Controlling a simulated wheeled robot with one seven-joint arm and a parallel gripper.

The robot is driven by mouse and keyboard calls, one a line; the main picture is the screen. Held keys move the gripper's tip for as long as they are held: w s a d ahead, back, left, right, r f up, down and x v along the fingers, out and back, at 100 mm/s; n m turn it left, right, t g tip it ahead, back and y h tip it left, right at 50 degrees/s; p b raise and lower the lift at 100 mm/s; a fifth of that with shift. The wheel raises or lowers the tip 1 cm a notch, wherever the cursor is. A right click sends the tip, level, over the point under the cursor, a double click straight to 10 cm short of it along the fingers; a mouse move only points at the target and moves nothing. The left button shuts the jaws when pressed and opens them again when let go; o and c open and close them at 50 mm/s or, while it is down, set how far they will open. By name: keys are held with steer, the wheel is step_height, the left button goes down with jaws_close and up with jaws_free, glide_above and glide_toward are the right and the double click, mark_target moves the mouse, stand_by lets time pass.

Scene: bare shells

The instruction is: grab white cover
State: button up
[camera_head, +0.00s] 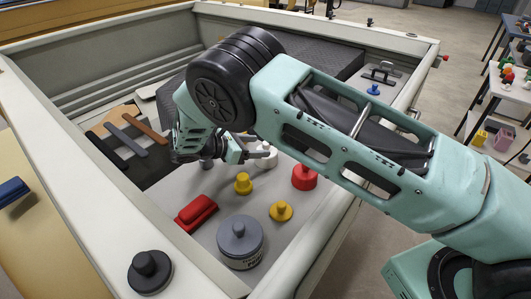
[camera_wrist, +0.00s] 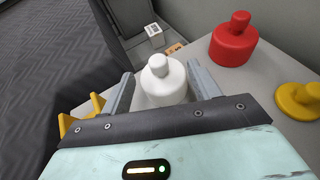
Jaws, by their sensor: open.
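The white cover (camera_wrist: 163,86) is a short cylinder with a round knob on top. In the wrist view it stands upright between the two fingers of my gripper (camera_wrist: 160,74), with a narrow gap visible on the right; I cannot tell whether the left finger touches it. My gripper is open. In the head view the white cover (camera_head: 267,161) shows behind my gripper (camera_head: 262,154), partly hidden by it, on the grey surface inside the large bin.
A red knobbed cover (camera_head: 304,177) stands close to its right. Pale bin walls (camera_head: 60,215) surround the area. A small white box (camera_wrist: 154,35) stands beyond the white cover.

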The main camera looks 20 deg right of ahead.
mark_target(271, 148)
steer(key=p+x, duration=0.2)
steer(key=x, duration=0.1)
steer(key=p+x, duration=0.1)
steer(key=x, duration=0.1)
steer(key=shift+d+r+p, duration=0.25)
steer(key=shift+d+p, duration=0.05)
steer(key=shift+p, duration=0.05)
steer(key=shift+w+d+f, duration=0.15)
steer(key=shift+d+f, duration=0.05)
steer(key=shift+f, duration=0.1)
steer(key=c, duration=1.3)
